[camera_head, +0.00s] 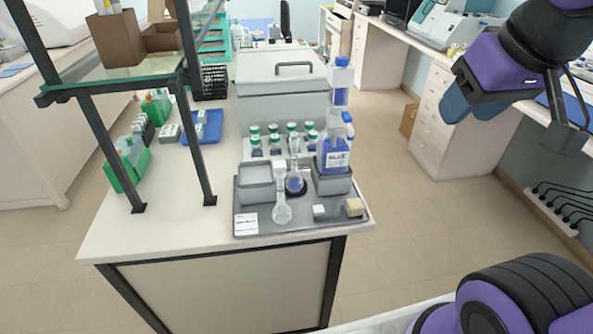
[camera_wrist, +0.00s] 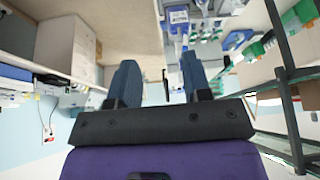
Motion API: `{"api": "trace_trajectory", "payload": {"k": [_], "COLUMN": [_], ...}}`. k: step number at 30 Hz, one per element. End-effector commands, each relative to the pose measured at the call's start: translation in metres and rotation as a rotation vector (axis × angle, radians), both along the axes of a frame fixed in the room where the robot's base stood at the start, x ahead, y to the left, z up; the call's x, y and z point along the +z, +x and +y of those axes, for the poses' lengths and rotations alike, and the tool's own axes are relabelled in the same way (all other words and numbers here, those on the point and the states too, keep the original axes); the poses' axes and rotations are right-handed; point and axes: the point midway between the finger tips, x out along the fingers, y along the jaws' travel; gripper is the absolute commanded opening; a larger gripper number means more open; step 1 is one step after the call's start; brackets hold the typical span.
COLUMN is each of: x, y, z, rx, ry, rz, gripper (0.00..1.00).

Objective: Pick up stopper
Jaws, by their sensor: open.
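I cannot clearly pick out the stopper. On the grey tray (camera_head: 246,204) in the head view stand a flask with blue liquid (camera_head: 295,184) and a clear long-necked glass piece (camera_head: 282,212). A small pale grey block (camera_head: 319,211) and a cream block (camera_head: 354,207) sit at the tray's front right; whether either is the stopper is unclear. My gripper (camera_head: 471,104) is raised at the upper right, well away from the tray. In the wrist view my gripper (camera_wrist: 160,82) has its two blue fingers apart with nothing between them.
A dark-framed shelf (camera_head: 95,130) rises at the left. The floor (camera_head: 440,215) right of the bench is clear.

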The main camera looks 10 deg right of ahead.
Motion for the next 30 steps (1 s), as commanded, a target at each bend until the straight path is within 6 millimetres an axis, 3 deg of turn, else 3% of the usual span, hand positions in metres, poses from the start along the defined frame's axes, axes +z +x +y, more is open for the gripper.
{"api": "trace_trajectory", "payload": {"k": [12, 14, 17, 23, 30], "x": [0.000, 0.000, -0.002, -0.016, -0.049], "y": [0.000, 0.000, 0.005, 0.039, 0.090], "z": [0.000, 0.000, 0.002, 0.011, 0.031], "rx": [0.000, 0.000, 0.006, 0.032, 0.047], "ry": [0.000, 0.001, 0.010, 0.071, 0.145], "rz": [0.000, 0.001, 0.011, 0.073, 0.171], "gripper": [0.45, 0.58, 0.62, 0.62, 0.62]}}
